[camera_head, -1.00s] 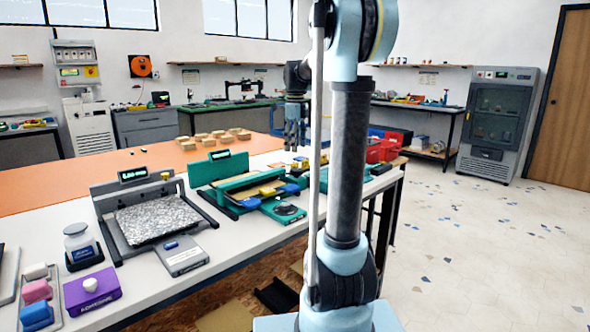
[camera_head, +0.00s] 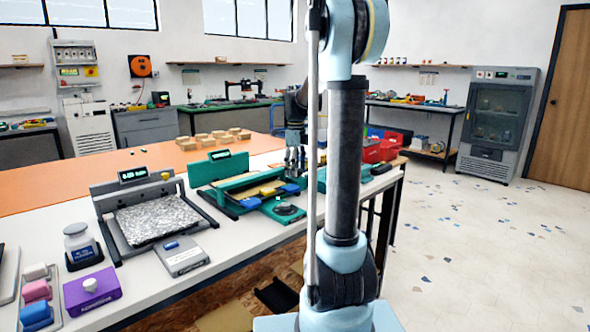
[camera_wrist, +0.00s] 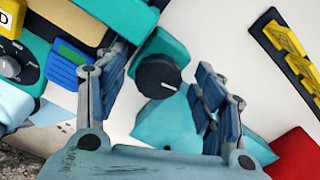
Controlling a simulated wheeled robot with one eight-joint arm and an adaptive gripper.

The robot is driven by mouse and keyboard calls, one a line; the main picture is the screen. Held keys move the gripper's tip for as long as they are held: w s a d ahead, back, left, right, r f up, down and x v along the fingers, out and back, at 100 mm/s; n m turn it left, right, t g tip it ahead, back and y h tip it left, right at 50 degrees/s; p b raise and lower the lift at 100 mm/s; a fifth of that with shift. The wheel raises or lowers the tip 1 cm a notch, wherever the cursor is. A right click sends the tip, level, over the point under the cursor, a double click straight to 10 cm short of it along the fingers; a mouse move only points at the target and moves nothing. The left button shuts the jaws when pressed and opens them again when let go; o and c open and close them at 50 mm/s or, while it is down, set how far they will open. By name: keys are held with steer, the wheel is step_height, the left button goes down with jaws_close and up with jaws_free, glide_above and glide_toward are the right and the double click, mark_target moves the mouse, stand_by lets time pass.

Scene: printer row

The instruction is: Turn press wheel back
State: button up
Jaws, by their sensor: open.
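A round black knob (camera_wrist: 158,76), which looks like the press wheel, sits on a teal body in the wrist view. My gripper (camera_wrist: 162,64) is open, with one blue-padded finger to the left of the knob and one to the right. No clear contact with the knob shows. In the head view, my gripper (camera_head: 294,160) hangs low over the far end of the table, pointing down. The knob is not clear there, as my gripper and arm cover that area.
A teal machine with a yellow part and a black dial (camera_head: 287,209) stands to the left of my gripper. A grey device with a speckled plate (camera_head: 155,218) is farther left. Red bins (camera_head: 378,150) stand behind my arm. Floor at the right is clear.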

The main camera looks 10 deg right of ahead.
steer(key=c, duration=1.1)
steer(key=shift+n, duration=0.3)
steer(key=n, duration=1.3)
steer(key=shift+s+r, duration=0.1)
steer(key=o, duration=1.1)
